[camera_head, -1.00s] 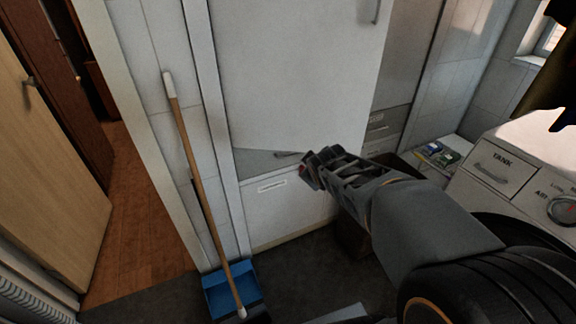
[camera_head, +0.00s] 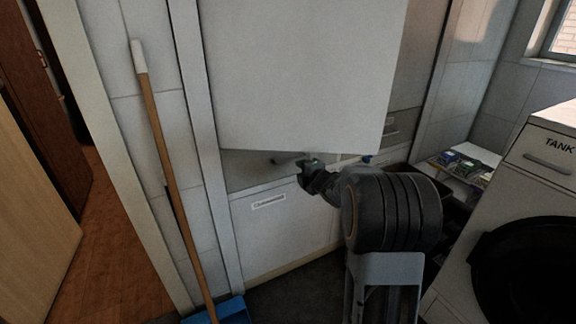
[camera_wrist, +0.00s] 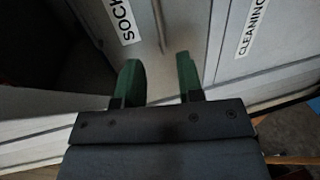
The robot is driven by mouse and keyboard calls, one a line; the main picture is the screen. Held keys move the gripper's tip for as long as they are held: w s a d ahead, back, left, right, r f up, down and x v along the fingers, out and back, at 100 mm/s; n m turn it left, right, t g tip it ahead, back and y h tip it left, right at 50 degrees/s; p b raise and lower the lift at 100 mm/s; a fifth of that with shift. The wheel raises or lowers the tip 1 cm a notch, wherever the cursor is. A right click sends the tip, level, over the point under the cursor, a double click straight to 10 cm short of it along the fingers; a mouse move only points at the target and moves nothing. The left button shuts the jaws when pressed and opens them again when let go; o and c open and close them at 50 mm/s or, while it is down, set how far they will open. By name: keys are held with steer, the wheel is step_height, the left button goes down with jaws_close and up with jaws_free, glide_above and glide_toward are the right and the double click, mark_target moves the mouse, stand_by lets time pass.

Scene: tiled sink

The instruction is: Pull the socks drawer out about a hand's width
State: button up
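The socks drawer (camera_head: 240,172) is a grey front below a large white panel; its bar handle (camera_head: 285,161) shows just left of my gripper (camera_head: 309,165). In the wrist view a label reading "SOCK", cut off at the edge, marks the socks drawer (camera_wrist: 100,18), with the handle (camera_wrist: 161,28) right of it. My gripper (camera_wrist: 158,78) is open there, its two green fingers apart and nothing between them. The handle lies beyond the fingertips, roughly in line with the gap. The drawer looks shut.
A lower white front (camera_head: 285,230) bears a label; the wrist view shows a "CLEANING" label (camera_wrist: 247,30). A broom (camera_head: 165,160) and blue dustpan (camera_head: 225,311) stand left. A white appliance marked "TANK" (camera_head: 545,165) stands right, near a shelf (camera_head: 462,180) with small items.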

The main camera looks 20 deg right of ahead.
mark_target(289, 161)
steer(key=b+x, duration=0.1)
steer(key=x, duration=0.9)
steer(key=shift+w+a, duration=0.1)
steer(key=shift+c, duration=0.3)
jaws_close()
